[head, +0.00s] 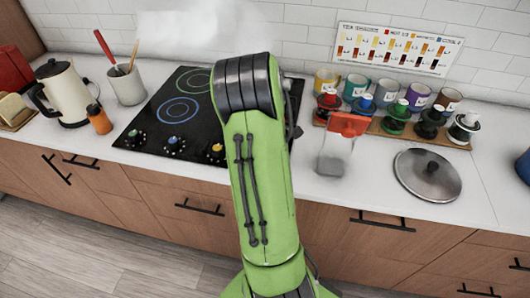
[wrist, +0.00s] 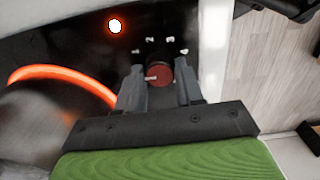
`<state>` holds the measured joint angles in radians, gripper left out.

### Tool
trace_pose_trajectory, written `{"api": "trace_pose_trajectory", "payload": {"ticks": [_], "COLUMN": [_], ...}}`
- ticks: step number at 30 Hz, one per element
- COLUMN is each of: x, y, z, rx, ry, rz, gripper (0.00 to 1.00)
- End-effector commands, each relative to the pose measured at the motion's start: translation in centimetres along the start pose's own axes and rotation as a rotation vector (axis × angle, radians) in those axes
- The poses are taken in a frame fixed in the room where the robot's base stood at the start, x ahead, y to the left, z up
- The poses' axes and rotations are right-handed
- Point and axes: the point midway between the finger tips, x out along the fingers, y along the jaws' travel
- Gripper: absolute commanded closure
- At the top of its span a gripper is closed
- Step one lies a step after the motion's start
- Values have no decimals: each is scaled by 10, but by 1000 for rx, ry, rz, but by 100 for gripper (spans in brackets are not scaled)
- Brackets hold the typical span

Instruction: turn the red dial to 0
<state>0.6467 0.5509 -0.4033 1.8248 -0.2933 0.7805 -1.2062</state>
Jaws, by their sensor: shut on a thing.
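The red dial (wrist: 161,67) is in the wrist view, on the black stove top. A pale pointer on it points left in that view. In the head view my green arm hides the red dial and my gripper. The black cooktop (head: 176,109) shows there with a green-marked dial (head: 136,137), a blue-marked dial (head: 175,143) and a yellow-marked dial (head: 216,151).
A burner ring (wrist: 60,75) glows orange in the wrist view, near a lit red light (wrist: 115,26). A blurred grey round shape (wrist: 35,125) covers part of the ring. A kettle (head: 66,92) stands left of the cooktop. A pot lid (head: 427,173) lies at right.

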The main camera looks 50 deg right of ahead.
Motion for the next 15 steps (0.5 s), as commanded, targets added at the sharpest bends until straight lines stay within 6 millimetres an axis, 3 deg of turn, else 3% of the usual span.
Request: {"api": "trace_pose_trajectory", "payload": {"ticks": [10,11,15], "x": [-1,-1,-1], "y": [1,1,1], "z": [0,0,0], "rx": [-4,-4,-3], "ry": [2,2,1], "rz": [5,5,3], "gripper": [94,60,39]}}
